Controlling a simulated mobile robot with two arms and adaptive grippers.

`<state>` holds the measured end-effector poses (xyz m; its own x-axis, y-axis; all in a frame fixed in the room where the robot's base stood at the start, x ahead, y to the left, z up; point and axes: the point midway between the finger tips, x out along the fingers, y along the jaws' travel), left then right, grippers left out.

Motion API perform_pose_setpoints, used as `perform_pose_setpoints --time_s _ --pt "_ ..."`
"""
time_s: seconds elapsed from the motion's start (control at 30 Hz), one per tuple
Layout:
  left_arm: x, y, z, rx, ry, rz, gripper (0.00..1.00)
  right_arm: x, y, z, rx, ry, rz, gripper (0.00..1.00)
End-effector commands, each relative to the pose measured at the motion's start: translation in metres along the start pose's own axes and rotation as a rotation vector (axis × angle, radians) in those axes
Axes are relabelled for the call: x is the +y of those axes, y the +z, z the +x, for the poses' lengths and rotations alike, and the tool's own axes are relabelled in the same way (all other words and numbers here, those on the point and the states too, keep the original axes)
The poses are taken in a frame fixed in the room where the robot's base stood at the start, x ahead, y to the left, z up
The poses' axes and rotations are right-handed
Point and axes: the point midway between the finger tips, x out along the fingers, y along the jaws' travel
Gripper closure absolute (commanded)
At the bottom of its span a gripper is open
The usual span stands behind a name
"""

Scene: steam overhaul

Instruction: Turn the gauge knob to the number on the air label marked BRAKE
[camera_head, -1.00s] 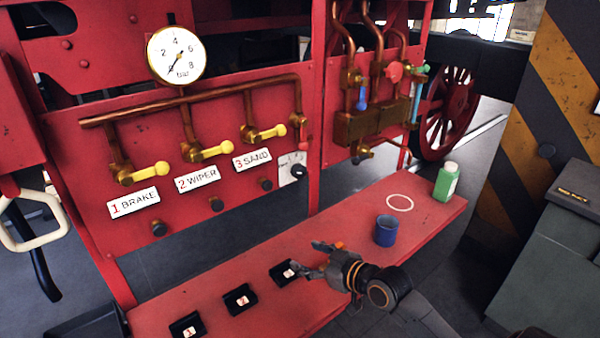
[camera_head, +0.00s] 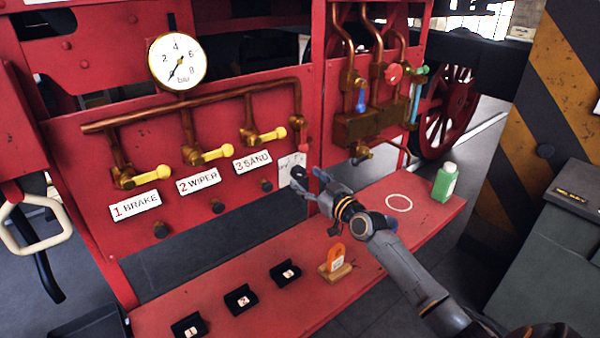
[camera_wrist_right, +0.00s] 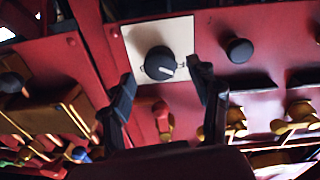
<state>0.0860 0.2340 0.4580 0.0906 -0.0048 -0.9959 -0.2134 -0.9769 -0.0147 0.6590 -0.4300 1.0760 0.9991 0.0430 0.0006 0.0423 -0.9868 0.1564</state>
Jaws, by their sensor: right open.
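The black gauge knob (camera_wrist_right: 160,64) with a white pointer line sits on a white plate (camera_wrist_right: 183,36) in the right wrist view. In the head view my right gripper (camera_head: 302,182) is at the plate (camera_head: 290,163) and largely covers the knob. My right gripper is open, its fingertips on either side of the knob in the wrist view (camera_wrist_right: 164,78); I cannot tell whether they touch it. The BRAKE label (camera_head: 135,206), white with a red 1, is on the red panel at left. A round bar gauge (camera_head: 177,61) is above the pipes. My left gripper is not in view.
Yellow-handled valves (camera_head: 150,176) and black knobs (camera_head: 217,206) line the panel. The red bench (camera_head: 240,271) below carries black numbered holders (camera_head: 240,299), an orange tag on a stand (camera_head: 335,258) and a green bottle (camera_head: 445,182). Copper pipework (camera_head: 357,127) stands right of the plate.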

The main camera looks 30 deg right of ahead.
Motion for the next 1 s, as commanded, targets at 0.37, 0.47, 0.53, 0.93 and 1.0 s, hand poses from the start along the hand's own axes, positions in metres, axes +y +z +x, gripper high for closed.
perform_pose_setpoints --time_s 0.37,0.47,0.53,0.93,1.0 --pt "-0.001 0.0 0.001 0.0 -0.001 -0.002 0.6 0.0 0.0 0.038 0.0 0.0 -0.001 0.39" --pt "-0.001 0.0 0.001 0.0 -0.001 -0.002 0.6 0.0 0.0 0.04 0.0 0.0 -0.001 0.39" --pt "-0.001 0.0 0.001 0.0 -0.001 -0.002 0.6 0.0 0.0 0.04 0.0 0.0 -0.001 0.39" --pt "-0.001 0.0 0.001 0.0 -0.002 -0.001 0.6 0.0 0.0 0.039 -0.001 0.0 -0.001 0.9" --pt "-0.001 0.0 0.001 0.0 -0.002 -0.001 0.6 0.0 0.0 0.039 -0.001 0.0 -0.001 0.93"
